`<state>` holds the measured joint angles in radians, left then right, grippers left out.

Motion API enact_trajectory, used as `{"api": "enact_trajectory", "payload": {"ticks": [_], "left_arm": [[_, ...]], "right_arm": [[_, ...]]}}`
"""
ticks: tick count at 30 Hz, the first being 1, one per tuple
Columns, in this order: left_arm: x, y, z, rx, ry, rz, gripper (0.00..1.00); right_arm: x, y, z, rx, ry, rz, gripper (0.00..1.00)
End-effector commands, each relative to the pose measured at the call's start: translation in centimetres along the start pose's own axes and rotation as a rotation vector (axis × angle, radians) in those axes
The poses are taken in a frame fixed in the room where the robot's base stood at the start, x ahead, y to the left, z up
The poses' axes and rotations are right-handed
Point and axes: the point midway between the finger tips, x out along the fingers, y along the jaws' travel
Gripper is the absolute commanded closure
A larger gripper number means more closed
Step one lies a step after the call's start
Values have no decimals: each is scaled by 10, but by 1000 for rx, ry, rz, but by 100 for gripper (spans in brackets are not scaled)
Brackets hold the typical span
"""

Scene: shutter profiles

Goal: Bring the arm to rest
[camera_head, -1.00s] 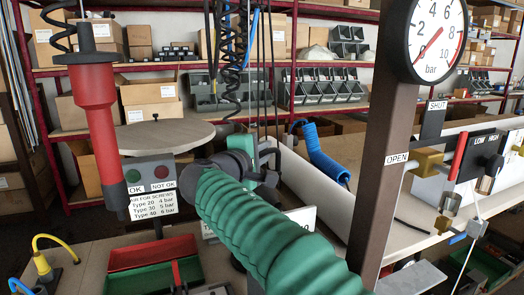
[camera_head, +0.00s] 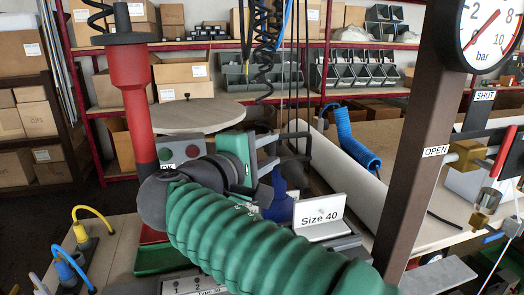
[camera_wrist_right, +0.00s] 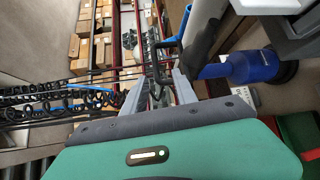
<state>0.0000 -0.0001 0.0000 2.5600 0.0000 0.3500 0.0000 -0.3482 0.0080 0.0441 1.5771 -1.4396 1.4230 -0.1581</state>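My right arm (camera_head: 250,230) reaches in from the lower right of the head view, its green ribbed sleeve covering much of the bench. My right gripper (camera_head: 278,153) is at its end, side-on, with grey fingers pointing right, near the Size 40 sign (camera_head: 320,218). My left gripper is not in view.
A red screwdriver (camera_head: 131,85) hangs upright left of my wrist, close to it in the picture. A brown post (camera_head: 415,160) carries a pressure gauge (camera_head: 492,30) on the right. A valve (camera_head: 465,155) sits beside it. A round table (camera_head: 185,117) and shelves stand behind.

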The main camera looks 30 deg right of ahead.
Motion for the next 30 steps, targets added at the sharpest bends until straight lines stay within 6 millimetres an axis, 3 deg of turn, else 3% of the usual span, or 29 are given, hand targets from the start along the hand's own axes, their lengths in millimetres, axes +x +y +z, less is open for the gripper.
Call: {"api": "enact_trajectory", "payload": {"ticks": [6, 20, 30], "left_arm": [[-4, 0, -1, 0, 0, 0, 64], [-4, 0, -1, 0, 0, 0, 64], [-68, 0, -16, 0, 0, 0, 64]], "right_arm": [[-27, -1, 0, -2, 0, -2, 66], [-28, 0, 0, -1, -1, -2, 66], [-37, 64, 10, -1, -1, -2, 66]]}}
